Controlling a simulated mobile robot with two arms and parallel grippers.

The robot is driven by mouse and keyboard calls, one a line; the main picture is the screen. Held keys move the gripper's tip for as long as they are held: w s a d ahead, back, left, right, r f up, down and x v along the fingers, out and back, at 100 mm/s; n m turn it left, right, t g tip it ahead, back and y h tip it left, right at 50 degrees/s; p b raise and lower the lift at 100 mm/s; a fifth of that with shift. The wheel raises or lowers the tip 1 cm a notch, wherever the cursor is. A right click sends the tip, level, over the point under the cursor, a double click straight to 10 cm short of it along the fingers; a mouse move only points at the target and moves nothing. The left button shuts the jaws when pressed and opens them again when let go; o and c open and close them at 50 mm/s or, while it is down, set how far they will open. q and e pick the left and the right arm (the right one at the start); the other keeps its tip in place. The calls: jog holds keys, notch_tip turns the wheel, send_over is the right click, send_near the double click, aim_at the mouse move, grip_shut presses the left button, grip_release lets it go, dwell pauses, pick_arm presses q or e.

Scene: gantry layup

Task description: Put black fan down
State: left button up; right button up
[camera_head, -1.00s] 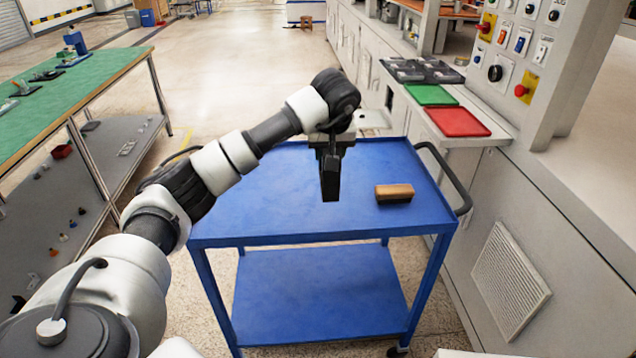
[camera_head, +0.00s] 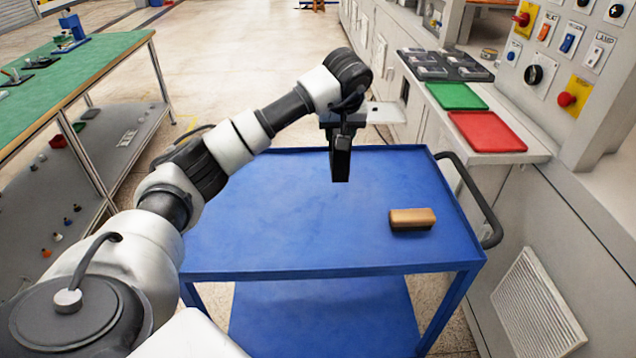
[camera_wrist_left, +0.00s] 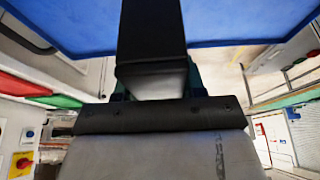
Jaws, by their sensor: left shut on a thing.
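My left gripper (camera_head: 343,130) is above the far middle of the blue cart (camera_head: 300,235). It is shut on the black fan (camera_head: 341,162), a dark narrow block that points down from it. In the left wrist view the black fan (camera_wrist_left: 152,35) is seen close up as a black bar, with the blue cart top (camera_wrist_left: 240,18) behind it. The fan's lower end appears to be above the cart top; the exact gap cannot be told. The fingertips are mostly hidden behind the fan. My right gripper is not in view.
A brown-topped block with a dark base (camera_head: 412,219) lies on the cart's right side. The rest of the cart top is clear. A green tray (camera_head: 456,96), a red tray (camera_head: 487,131) and a dark compartment tray (camera_head: 445,64) sit on the right counter. A green-topped bench (camera_head: 60,85) stands left.

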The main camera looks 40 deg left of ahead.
pick_arm(q)
jog(key=s+a+f+p, duration=0.1)
jog(key=s+a+f, duration=0.5)
jog(key=a+f, duration=0.3)
jog(key=shift+s+f, duration=0.3)
jog(key=shift+f, duration=0.35)
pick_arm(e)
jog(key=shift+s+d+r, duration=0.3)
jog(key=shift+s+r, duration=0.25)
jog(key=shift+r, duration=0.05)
pick_arm(q)
jog(key=shift+a, duration=0.1)
jog(key=shift+f, duration=0.1)
jog(key=o, duration=1.1)
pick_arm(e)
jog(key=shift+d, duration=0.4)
